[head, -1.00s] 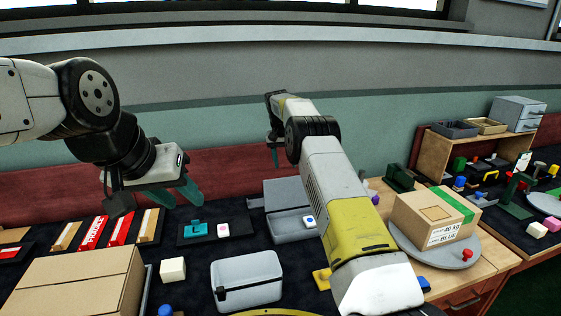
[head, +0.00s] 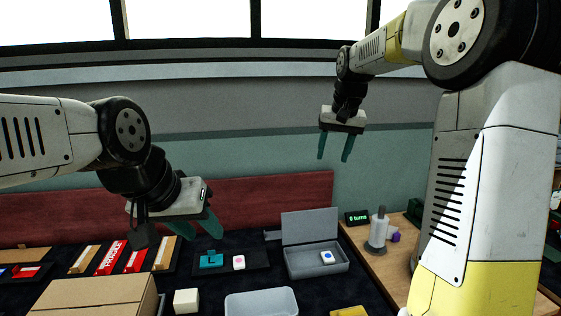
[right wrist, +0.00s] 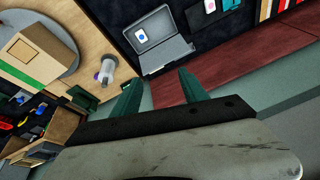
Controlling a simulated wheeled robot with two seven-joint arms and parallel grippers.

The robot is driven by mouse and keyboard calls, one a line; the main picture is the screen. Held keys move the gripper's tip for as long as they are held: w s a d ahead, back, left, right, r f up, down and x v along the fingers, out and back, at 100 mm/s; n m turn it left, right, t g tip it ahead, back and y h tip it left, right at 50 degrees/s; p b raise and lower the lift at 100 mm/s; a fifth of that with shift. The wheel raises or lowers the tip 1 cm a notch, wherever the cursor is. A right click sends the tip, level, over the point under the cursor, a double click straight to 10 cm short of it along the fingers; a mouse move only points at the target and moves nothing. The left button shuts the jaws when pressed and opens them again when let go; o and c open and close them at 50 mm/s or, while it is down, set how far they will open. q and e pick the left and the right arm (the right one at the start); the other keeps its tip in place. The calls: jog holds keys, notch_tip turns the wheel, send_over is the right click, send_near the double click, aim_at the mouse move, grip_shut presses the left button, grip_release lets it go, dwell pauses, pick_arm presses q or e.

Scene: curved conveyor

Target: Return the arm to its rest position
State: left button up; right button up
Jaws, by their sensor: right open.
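My right arm (head: 487,190) rises along the right of the head view and bends back toward the wall. Its gripper (head: 334,157) hangs high in front of the wall, fingers down, apart and empty. The right wrist view shows its two green fingers (right wrist: 160,92) spread, with nothing between them. My left gripper (head: 196,232) hangs low over the table at the left, above the trays. Its fingers show partly side-on, and whether they are apart is unclear.
An open grey box (head: 318,262) with a blue-dotted white piece stands on the dark table. A cardboard box (head: 95,297), a white cube (head: 186,301) and a pale bin (head: 262,303) are nearer. A grey spindle (head: 378,232) stands right. The space around the raised right gripper looks clear.

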jog(key=s+f+t, duration=0.1)
jog(key=s+f, duration=0.1)
jog(key=s, duration=1.2)
jog(key=s+f+n+t+y, duration=0.1)
jog(key=s+f, duration=0.1)
jog(key=s, duration=1.3)
jog(key=shift+s+a+f, duration=0.15)
jog(key=shift+a+f, duration=0.05)
jog(key=shift+f, duration=0.1)
